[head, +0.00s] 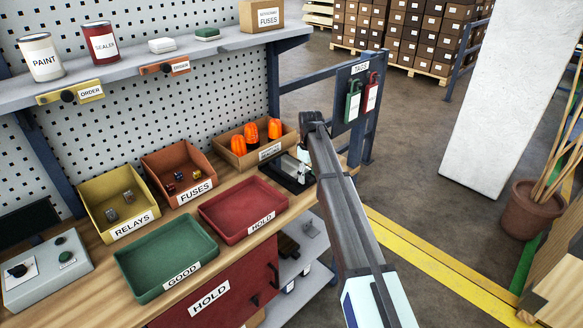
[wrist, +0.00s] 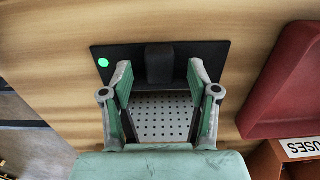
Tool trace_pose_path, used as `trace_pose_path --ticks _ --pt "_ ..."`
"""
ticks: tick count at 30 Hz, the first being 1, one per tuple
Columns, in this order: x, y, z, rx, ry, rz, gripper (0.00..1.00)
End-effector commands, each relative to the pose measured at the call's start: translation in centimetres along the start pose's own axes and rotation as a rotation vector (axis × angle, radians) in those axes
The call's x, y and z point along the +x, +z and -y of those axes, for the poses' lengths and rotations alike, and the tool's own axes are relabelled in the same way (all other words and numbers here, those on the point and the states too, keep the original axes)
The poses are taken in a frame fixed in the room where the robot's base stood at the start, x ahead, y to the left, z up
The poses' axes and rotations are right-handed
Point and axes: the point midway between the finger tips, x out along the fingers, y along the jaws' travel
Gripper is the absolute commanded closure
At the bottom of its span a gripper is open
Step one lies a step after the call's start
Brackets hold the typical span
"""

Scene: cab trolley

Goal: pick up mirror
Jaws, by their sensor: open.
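The mirror (wrist: 162,122) looks like a pale panel reflecting the dotted pegboard. In the wrist view it lies between my fingers, next to a dark block on a black plate (wrist: 215,62) with a green dot. My gripper (wrist: 160,74) is open, with one finger at each side of the mirror. I cannot tell whether the fingers touch it. In the head view, my gripper (head: 303,167) is over the black plate (head: 283,178) on the bench, and my arm and gripper hide much of that spot. The mirror's lower part is hidden by my gripper's body in the wrist view.
The red HOLD tray (head: 243,208) lies close to the left of the plate. A bin with orange lamps (head: 232,155) stands behind. FUSES (head: 180,172) and RELAYS (head: 118,200) bins and the green GOOD tray (head: 165,255) are further left. A rail with tags (head: 353,95) stands at right.

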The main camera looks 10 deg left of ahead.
Motion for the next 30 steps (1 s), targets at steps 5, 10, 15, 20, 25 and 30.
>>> trace_pose_path --ticks 5,10,15,20,25,30 --pt "1.25 0.05 0.03 0.0 0.0 0.0 0.4" --pt "1.3 0.02 0.01 0.0 0.0 0.0 0.4" --pt "1.3 0.03 0.02 0.0 0.0 0.0 1.0" --pt "1.24 0.01 0.02 0.0 0.0 -0.001 1.0" --pt "1.23 0.01 0.02 0.0 0.0 -0.001 1.0" --pt "0.72 0.02 -0.01 0.0 0.0 -0.001 1.0"
